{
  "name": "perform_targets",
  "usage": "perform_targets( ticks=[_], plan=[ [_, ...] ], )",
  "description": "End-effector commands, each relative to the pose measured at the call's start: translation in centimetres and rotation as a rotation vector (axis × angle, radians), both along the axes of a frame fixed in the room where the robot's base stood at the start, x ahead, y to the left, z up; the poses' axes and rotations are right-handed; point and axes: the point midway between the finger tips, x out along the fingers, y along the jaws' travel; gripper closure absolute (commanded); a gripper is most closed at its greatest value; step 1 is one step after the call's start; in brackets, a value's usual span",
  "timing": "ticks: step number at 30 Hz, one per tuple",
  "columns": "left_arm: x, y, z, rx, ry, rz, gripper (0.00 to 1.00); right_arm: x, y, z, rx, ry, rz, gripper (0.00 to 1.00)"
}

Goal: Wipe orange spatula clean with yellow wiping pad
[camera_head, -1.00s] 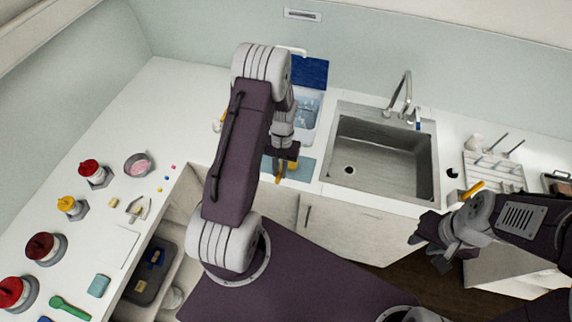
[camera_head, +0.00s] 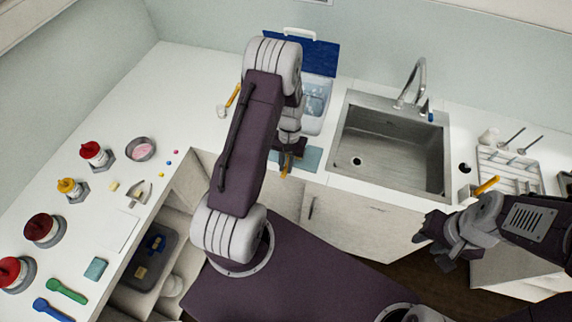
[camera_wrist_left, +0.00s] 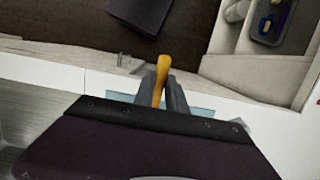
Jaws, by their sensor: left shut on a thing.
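My left gripper (camera_head: 288,158) is shut on an orange handle-like piece (camera_head: 285,172), which sticks out past the fingertips over a teal mat (camera_head: 311,157) at the counter's front edge. In the left wrist view the orange piece (camera_wrist_left: 161,78) stands between the fingers (camera_wrist_left: 162,98); its other end is hidden, so I cannot tell whether it is the spatula. Another orange handle (camera_head: 233,95) lies behind my left arm, partly hidden. A small pale-yellow block (camera_head: 114,186) lies on the left counter; I cannot tell if it is the wiping pad. My right gripper (camera_head: 434,241) is away at the right, its jaw opening unclear.
The sink (camera_head: 393,148) is right of the mat. A clear tub (camera_head: 316,105) with a blue lid (camera_head: 312,52) stands behind the left gripper. A rack (camera_head: 508,163) stands right of the sink.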

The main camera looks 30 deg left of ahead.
Motion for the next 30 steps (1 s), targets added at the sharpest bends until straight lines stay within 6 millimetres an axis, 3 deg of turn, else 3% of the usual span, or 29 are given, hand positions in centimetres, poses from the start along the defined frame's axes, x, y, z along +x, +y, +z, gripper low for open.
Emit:
perform_targets(
  ticks=[30],
  plan=[
    [0.0, 0.0, -0.9, 0.000, 0.000, 0.000, 1.00, 0.0, 0.0, -0.6, 0.000, 0.000, 0.000, 0.68]
  ],
)
